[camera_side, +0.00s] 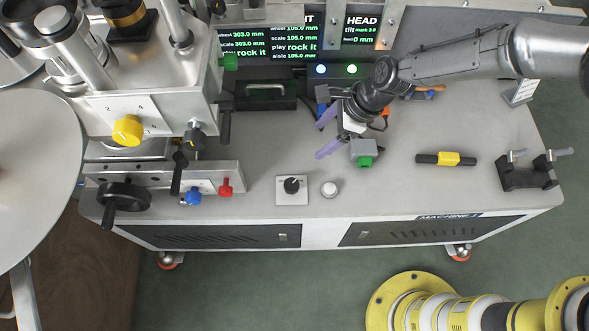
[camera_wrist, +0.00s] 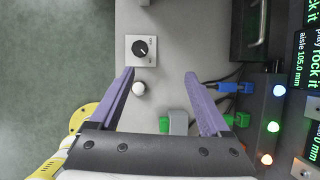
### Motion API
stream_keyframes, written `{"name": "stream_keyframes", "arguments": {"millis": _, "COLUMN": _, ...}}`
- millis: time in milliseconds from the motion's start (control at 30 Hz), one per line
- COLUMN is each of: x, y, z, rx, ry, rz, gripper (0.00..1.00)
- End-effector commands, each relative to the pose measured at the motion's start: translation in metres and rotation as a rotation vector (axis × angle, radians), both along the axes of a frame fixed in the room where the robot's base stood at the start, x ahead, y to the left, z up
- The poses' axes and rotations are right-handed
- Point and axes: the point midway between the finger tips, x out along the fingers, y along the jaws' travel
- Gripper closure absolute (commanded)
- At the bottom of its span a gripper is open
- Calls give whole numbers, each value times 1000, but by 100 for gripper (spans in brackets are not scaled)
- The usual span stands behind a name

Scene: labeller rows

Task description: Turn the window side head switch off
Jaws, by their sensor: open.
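A black rotary switch (camera_side: 291,185) on a square white plate sits near the table's front edge. It also shows in the wrist view (camera_wrist: 141,49), beyond the fingertips. Its marks are too small to read, and I cannot tell if it is the window side head switch. A round white button (camera_side: 329,189) lies beside it on the right, and shows in the wrist view (camera_wrist: 139,88) between the fingers. My gripper (camera_side: 320,136) is open and empty, its purple fingers apart above the table, behind the switch and button. It also shows in the wrist view (camera_wrist: 159,75).
A grey box with a green button (camera_side: 364,160) stands close to my gripper. A yellow and black cylinder (camera_side: 446,159) and a black stand (camera_side: 528,172) are at right. A large machine with a yellow knob (camera_side: 128,130) fills the left. Screens (camera_side: 268,42) stand behind.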

Motion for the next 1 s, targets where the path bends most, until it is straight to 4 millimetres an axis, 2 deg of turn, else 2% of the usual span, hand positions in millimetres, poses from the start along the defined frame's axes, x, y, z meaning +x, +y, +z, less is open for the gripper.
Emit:
{"name": "stream_keyframes", "arguments": {"millis": 33, "x": -13, "y": 4, "z": -19, "rx": -21, "ry": 23, "rz": 21, "gripper": 19}}
{"name": "stream_keyframes", "arguments": {"millis": 100, "x": -27, "y": 7, "z": -34, "rx": -38, "ry": 43, "rz": 41, "gripper": 19}}
{"name": "stream_keyframes", "arguments": {"millis": 200, "x": -36, "y": 13, "z": -40, "rx": -46, "ry": 49, "rz": 60, "gripper": 19}}
{"name": "stream_keyframes", "arguments": {"millis": 367, "x": -36, "y": 19, "z": -54, "rx": -46, "ry": 48, "rz": 61, "gripper": 19}}
{"name": "stream_keyframes", "arguments": {"millis": 800, "x": -36, "y": 50, "z": -130, "rx": -45, "ry": 47, "rz": 63, "gripper": 19}}
{"name": "stream_keyframes", "arguments": {"millis": 1000, "x": -36, "y": 60, "z": -153, "rx": -43, "ry": 46, "rz": 63, "gripper": 19}}
